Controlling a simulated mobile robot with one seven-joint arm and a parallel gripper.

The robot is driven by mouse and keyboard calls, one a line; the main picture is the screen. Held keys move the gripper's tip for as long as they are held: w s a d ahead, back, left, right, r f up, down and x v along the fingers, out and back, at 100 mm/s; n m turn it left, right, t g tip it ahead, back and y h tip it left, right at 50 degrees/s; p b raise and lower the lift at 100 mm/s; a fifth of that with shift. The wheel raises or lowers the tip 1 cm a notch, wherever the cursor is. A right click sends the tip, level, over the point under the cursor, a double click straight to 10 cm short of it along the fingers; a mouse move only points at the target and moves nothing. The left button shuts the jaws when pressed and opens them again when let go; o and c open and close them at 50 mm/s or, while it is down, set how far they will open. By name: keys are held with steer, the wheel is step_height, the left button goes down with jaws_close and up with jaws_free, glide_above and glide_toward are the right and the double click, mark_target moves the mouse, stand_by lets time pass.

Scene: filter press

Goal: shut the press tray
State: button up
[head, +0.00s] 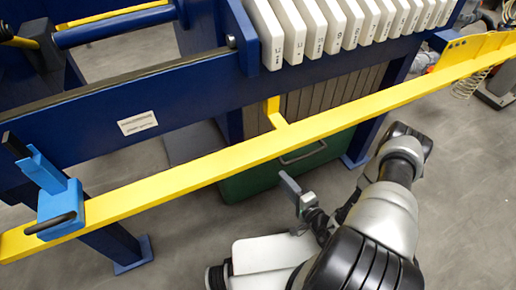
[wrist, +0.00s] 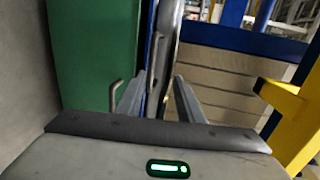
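The press tray (head: 245,184) is a dark green box low under the press, with a metal bar handle (head: 303,153) on it. How far the tray stands out from the press is hard to tell. In the wrist view the green tray (wrist: 95,45) fills the upper left, with part of the thin handle (wrist: 115,92) beside a finger. My gripper (head: 298,193) is just in front of the tray, below the handle in the head view. In the wrist view my gripper (wrist: 160,82) has its fingers apart. A dark grey upright shape shows between them; whether they touch it is unclear.
A long yellow rail (head: 190,175) crosses in front of the press above my gripper, carrying a light blue clamp (head: 58,200). The blue press frame (head: 190,90) holds several white plates (head: 310,30). A blue leg (head: 120,245) stands at left. Grey floor (head: 455,190) is clear at right.

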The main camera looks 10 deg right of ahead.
steer(key=shift+h, duration=0.4)
steer(key=shift+f+b+x, duration=0.25)
steer(key=shift+b+x, duration=0.55)
steer(key=shift+x, duration=2.1)
steer(key=shift+f+b+x, duration=0.25)
steer(key=shift+b+x, duration=0.55)
steer(key=shift+x, duration=2.1)
steer(key=shift+f+b+x, duration=0.25)
steer(key=shift+b+x, duration=0.55)
steer(key=shift+x, duration=2.1)
steer(key=shift+s, duration=0.2)
jaws_close()
